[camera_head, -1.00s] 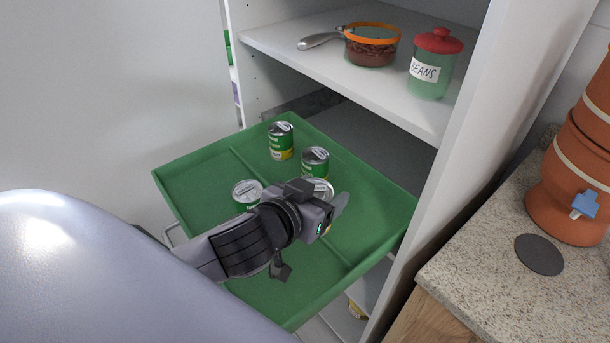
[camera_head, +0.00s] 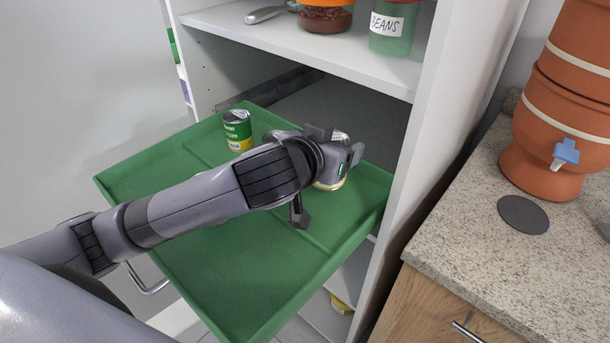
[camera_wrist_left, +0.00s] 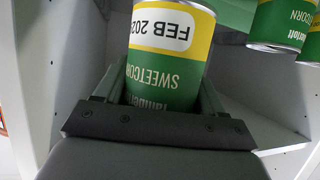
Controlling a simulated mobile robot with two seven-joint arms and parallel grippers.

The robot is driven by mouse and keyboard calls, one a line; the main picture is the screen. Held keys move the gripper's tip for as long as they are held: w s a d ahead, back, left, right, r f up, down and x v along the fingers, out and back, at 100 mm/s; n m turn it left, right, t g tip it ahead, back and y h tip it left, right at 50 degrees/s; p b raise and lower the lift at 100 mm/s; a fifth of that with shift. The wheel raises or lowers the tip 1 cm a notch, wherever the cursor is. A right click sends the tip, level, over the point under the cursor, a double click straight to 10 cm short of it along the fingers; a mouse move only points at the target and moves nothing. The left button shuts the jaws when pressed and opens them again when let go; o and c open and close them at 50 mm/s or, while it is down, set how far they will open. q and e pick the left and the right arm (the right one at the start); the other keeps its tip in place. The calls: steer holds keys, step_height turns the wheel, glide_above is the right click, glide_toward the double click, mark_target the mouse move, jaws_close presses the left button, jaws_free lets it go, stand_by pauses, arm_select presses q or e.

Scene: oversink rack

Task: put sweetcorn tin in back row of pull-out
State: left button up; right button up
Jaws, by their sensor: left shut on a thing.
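My left gripper (camera_head: 335,160) is shut on a green and yellow sweetcorn tin (camera_head: 332,184), over the right part of the green pull-out tray (camera_head: 230,285). In the left wrist view the held tin (camera_wrist_left: 165,60) sits between the fingers, its label reading SWEETCORN and FEB 202-something upside down. I cannot tell if it touches the tray. Another green tin (camera_head: 238,132) stands upright at the tray's back left. In the left wrist view a similar tin (camera_wrist_left: 283,22) and part of another (camera_wrist_left: 313,45) show at the right. My arm hides the tray's middle. My right gripper is out of view.
The white cabinet side (camera_head: 425,140) stands close right of the gripper. The tray's front is clear.

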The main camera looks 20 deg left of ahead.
arm_select(q)
step_height(320, 180, down, 8)
steer(key=shift+r+b, duration=0.1)
steer(key=shift+b, duration=0.25)
steer(key=o, duration=1.2)
steer(key=shift+f, duration=0.2)
steer(key=shift+o, duration=0.2)
steer(key=shift+r, duration=0.25)
steer(key=shift+s, duration=0.3)
steer(key=v, duration=1.1)
steer(key=shift+s, duration=0.2)
